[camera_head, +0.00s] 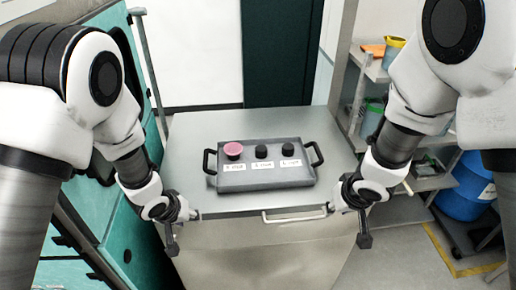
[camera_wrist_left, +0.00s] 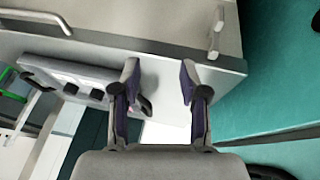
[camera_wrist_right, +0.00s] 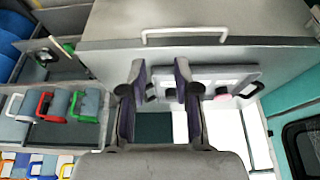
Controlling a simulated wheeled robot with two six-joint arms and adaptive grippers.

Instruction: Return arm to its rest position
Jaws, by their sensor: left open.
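My left gripper (camera_head: 183,232) hangs at the front left edge of the metal table, open and empty. In the left wrist view its fingers (camera_wrist_left: 158,82) stand apart with nothing between them. My right gripper (camera_head: 347,224) is at the front right edge of the table. In the right wrist view its fingers (camera_wrist_right: 161,75) are apart and empty, with a narrower gap. A grey tray (camera_head: 265,184) with two black handles lies on the table, away from both grippers. It carries a pink knob (camera_head: 233,149), two black knobs (camera_head: 261,151) (camera_head: 287,149) and white labels.
The metal table (camera_head: 200,133) has bare room around the tray and a bar handle (camera_head: 295,217) on its front. Teal cabinets (camera_head: 70,240) stand at the left. At the right are a shelf rack (camera_head: 425,183) and a blue barrel (camera_head: 467,190).

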